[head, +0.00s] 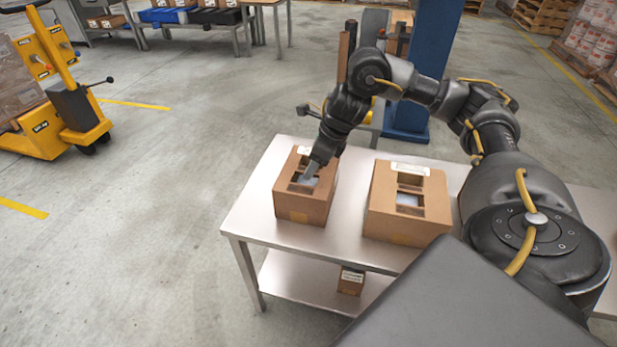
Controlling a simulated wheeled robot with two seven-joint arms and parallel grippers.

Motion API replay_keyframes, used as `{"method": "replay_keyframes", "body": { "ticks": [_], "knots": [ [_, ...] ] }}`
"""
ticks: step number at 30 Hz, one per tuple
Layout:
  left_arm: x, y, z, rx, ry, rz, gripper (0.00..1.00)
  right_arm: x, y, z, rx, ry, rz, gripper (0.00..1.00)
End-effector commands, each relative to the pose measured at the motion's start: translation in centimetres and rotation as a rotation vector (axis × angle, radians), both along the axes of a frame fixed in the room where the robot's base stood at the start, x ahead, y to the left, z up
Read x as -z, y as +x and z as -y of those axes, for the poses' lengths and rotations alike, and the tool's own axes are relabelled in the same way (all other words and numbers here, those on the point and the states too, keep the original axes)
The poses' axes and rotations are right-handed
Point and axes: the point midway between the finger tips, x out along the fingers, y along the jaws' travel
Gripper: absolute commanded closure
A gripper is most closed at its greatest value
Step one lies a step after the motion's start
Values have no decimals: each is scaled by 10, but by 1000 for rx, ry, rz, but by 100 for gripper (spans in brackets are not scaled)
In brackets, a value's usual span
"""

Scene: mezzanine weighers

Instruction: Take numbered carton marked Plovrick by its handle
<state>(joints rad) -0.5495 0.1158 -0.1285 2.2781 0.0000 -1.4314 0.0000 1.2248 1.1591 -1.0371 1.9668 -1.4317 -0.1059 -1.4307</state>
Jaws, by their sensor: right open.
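Two brown cartons with cut-out tops stand on a steel table (345,245). The left carton (303,207) and the right carton (408,222) each have a white label at the back edge of the top. The print is too small to read, so I cannot tell which is marked Plovrick. My right gripper (311,172) points down at the left carton's top opening, with its fingertips at or just inside it. It is open; whether it touches the handle strip is hidden. My left gripper is not in view.
A small carton (351,281) sits on the table's lower shelf. A blue column (418,75) stands behind the table. A yellow pallet truck (60,105) stands at the far left. The floor left of the table is clear.

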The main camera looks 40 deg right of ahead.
Motion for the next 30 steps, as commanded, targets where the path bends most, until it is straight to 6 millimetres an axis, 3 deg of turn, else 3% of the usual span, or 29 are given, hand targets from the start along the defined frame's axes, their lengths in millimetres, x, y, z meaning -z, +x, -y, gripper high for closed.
{"method": "replay_keyframes", "body": {
  "ticks": [6, 15, 25, 30],
  "knots": [
    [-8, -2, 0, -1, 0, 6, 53, 26, 10, -5, 1, 0, -2, 53],
    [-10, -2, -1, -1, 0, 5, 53, 29, 11, -6, 1, 0, 0, 54],
    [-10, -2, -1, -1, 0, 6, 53, 29, 11, -6, 1, 0, 0, 97],
    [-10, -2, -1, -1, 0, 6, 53, 29, 11, -6, 1, 0, 0, 100]
  ]
}}
